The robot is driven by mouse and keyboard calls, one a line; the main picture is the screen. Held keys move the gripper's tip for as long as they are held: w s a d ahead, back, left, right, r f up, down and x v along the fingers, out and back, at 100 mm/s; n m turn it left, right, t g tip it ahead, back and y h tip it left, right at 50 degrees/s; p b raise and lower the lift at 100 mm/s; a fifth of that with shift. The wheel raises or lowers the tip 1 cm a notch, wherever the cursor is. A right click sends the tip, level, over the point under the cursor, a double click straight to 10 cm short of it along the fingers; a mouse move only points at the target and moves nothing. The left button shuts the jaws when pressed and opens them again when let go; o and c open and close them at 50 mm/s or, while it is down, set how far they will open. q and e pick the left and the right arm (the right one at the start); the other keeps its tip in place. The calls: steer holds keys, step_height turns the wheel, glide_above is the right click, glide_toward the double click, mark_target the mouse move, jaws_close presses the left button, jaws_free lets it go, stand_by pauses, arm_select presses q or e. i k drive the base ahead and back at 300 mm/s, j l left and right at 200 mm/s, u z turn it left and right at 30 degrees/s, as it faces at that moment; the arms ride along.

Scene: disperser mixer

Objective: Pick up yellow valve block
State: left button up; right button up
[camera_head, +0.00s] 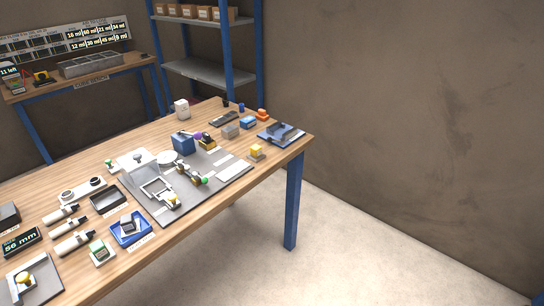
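A small yellow block (256,151) sits near the right front edge of the wooden table (232,212), just right of the grey mat. It is the most block-like yellow thing in view, but it is too small to make out valve details. Other yellow parts show on the mat: one at its front (173,201) and a yellow and black piece (207,142) near its back. Neither of my grippers is in view, and nothing touches the yellow block.
A grey mat (234,177) carries several small parts. A blue tray (281,137) stands at the table's right corner, and another blue tray (131,231) lies near the front. A blue-posted shelf (208,72) stands behind. The floor right of the table is clear.

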mark_target(256, 155)
steer(key=l+u, duration=0.1)
steer(key=u, duration=0.8)
steer(key=i+l+u, duration=0.1)
steer(key=l+u, duration=0.65)
steer(key=k+l+u, duration=0.1)
steer(key=l+u, duration=0.2)
steer(key=l, duration=0.55)
